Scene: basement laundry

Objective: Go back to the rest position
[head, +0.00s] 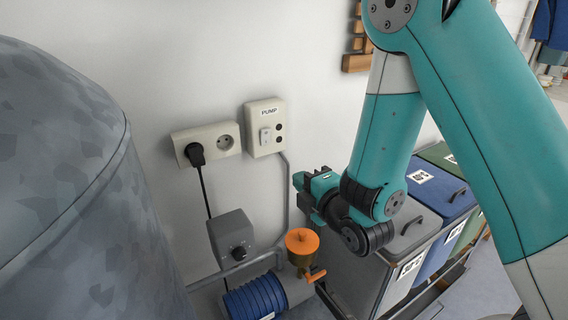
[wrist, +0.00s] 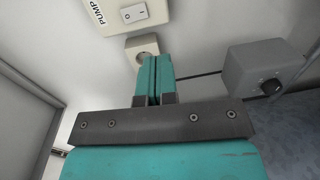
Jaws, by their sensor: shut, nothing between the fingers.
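My gripper (head: 299,181) is in the middle of the head view, in front of the white wall and below the pump switch box (head: 265,113). In the wrist view my gripper (wrist: 155,60) shows two teal fingers pressed together with nothing between them. Behind the fingertips in that view is an empty socket (wrist: 143,47), and the pump switch box (wrist: 107,24) with its white rocker is above left. I cannot tell from these views how far the fingertips are from the wall.
A large grey tank (head: 70,180) fills the left side. A black plug (head: 195,154) sits in the socket plate (head: 220,139). Lidded bins (head: 385,262) stand under my arm.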

